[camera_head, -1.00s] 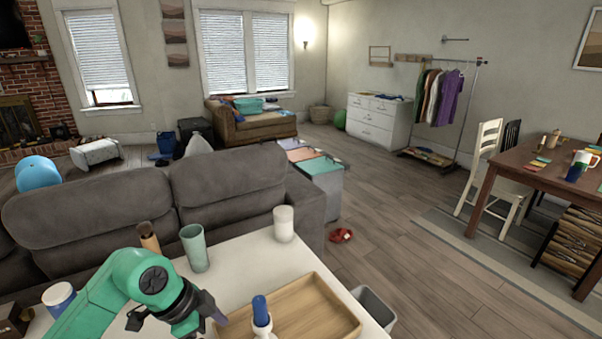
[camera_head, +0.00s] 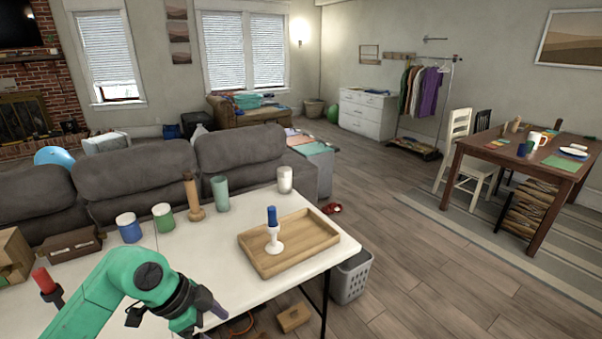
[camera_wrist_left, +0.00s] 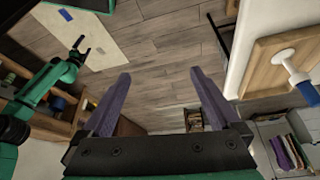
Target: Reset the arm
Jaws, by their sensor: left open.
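My left arm comes in from the lower left in the head view. Its left gripper (camera_head: 212,316) hangs over the front edge of the white table (camera_head: 210,262), left of and nearer than the wooden tray (camera_head: 256,258). In the left wrist view the two purple fingers of this gripper (camera_wrist_left: 160,76) are wide apart with nothing between them, above the wood floor. A second green arm ends in a small dark gripper (camera_wrist_left: 80,47) at the left of the wrist view. It looks like my right one, too small to judge its jaws.
A brown bottle (camera_head: 193,198), a green cup (camera_head: 220,194), a white cup (camera_head: 285,179) and jars line the table's back. A grey basket (camera_head: 350,277) is on the floor.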

